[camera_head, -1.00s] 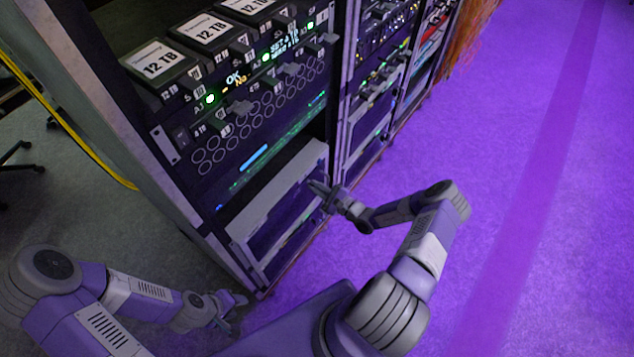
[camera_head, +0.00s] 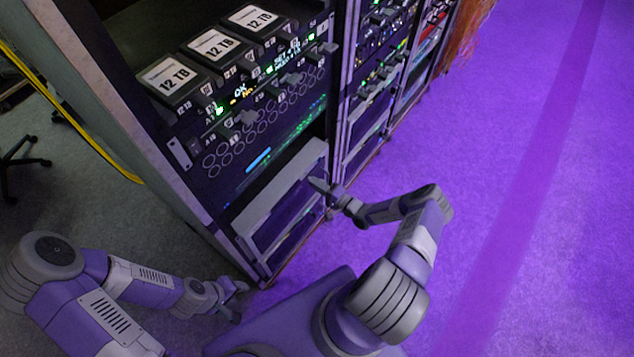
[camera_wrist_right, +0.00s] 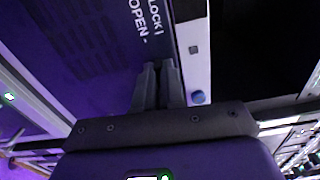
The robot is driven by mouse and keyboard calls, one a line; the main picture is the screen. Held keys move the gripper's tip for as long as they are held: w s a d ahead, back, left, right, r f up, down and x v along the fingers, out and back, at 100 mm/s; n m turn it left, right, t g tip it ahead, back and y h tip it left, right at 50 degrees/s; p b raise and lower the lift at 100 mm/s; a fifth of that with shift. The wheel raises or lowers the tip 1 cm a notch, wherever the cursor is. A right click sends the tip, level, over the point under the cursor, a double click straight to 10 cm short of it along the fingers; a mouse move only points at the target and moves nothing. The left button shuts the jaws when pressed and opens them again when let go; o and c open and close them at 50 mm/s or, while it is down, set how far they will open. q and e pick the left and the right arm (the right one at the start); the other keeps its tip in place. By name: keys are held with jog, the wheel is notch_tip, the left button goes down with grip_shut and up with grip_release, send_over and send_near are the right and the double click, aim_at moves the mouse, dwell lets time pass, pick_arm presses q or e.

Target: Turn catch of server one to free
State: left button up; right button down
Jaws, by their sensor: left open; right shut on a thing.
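My right gripper (camera_head: 322,190) is at the right front edge of the lowest grey-framed unit (camera_head: 291,171) in the near rack. The right wrist view shows its two fingers (camera_wrist_right: 159,82) close together, shut on a dark narrow piece (camera_wrist_right: 150,35), which I take to be the catch. The fingers hide most of it. A panel beside it carries white "LOCK" and "OPEN" lettering (camera_wrist_right: 148,18). Which way the catch points cannot be told. My left gripper (camera_head: 236,298) is open and empty, low in front of the rack's near corner.
Above the unit are perforated drive bays with several "12 TB" drives (camera_head: 168,75) and green lights. More racks (camera_head: 385,75) continue to the right. Purple floor (camera_head: 530,200) on the right is clear. A yellow cable (camera_head: 75,115) hangs left.

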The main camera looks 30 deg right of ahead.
jog(key=shift+n, duration=0.5)
jog(key=c, duration=1.2)
grip_release()
jog(key=shift+c, duration=0.2)
jog(key=p+v, duration=0.1)
jog(key=v, duration=0.6)
jog(key=shift+s, duration=0.3)
jog(key=shift+d, duration=0.1)
